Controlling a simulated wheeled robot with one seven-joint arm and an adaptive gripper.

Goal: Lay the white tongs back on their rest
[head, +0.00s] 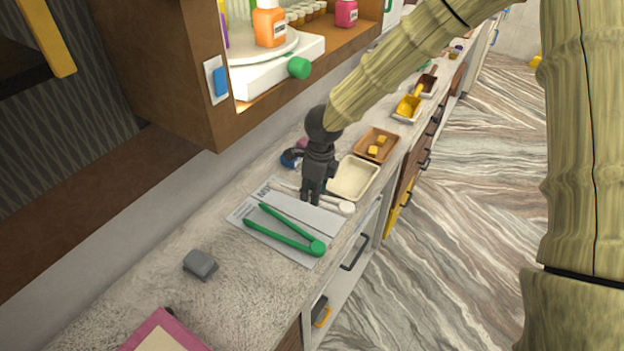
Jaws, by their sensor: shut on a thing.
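My gripper (312,199) points down over the counter and is shut on the white tongs (346,208). Their round white end shows to the right of my fingers and a thin white arm shows to the left. My fingers hide their middle. The tongs are at the far side of a flat grey rest (240,221) with dark lettering. I cannot tell whether they touch it. Green tongs (285,237) lie open on the near part of the rest, their round end toward the counter's front edge.
A cream tray (345,190) stands just right of my gripper. Beyond it are a brown tray (362,151) with yellow pieces and a yellow scoop (407,106). A grey block (200,264) and a pink-edged board (135,344) lie nearer. A wooden cabinet (195,105) overhangs the counter.

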